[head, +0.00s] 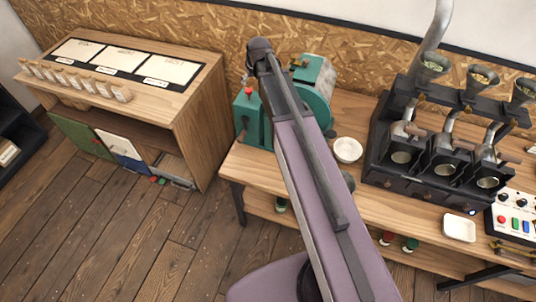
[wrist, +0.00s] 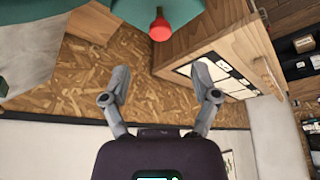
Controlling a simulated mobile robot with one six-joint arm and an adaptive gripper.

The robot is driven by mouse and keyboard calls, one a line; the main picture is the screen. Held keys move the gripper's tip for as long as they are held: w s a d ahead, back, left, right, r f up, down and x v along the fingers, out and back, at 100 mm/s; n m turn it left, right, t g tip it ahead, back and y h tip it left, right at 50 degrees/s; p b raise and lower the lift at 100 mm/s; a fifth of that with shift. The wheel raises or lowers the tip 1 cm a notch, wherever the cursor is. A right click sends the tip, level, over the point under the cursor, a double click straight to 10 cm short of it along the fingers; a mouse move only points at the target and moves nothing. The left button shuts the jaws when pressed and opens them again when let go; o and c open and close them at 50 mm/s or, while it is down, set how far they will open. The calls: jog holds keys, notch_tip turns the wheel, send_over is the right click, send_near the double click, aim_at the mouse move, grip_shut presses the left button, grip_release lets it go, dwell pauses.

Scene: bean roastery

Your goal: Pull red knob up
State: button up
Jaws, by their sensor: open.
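A white bowl (head: 348,150) stands on the bench right of my arm. A black roaster rack (head: 378,165) with funnels, a white tray (head: 459,228) and a button panel (head: 516,218) are farther right. A wooden cabinet (head: 190,110) stands left, with open floor before it.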

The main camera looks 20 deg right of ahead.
jog(key=s+f+m+g+b, duration=0.1)
jog(key=s+f+g+b, duration=0.1)
jog(key=s+f+b, duration=0.6)
jog(key=s+a+f+g+b, duration=0.1)
jog(key=s+f+b, duration=0.7)
jog(key=s, duration=0.8)
jog(key=shift+s+f+m+g+h, duration=0.3)
jog(key=shift+f+m+g, duration=0.1)
jog(key=shift+f+g, duration=0.25)
jog(key=shift+r, duration=0.1)
dwell(0.3)
jog(key=shift+c, duration=0.3)
dwell(0.9)
jog(key=shift+c, duration=1.2)
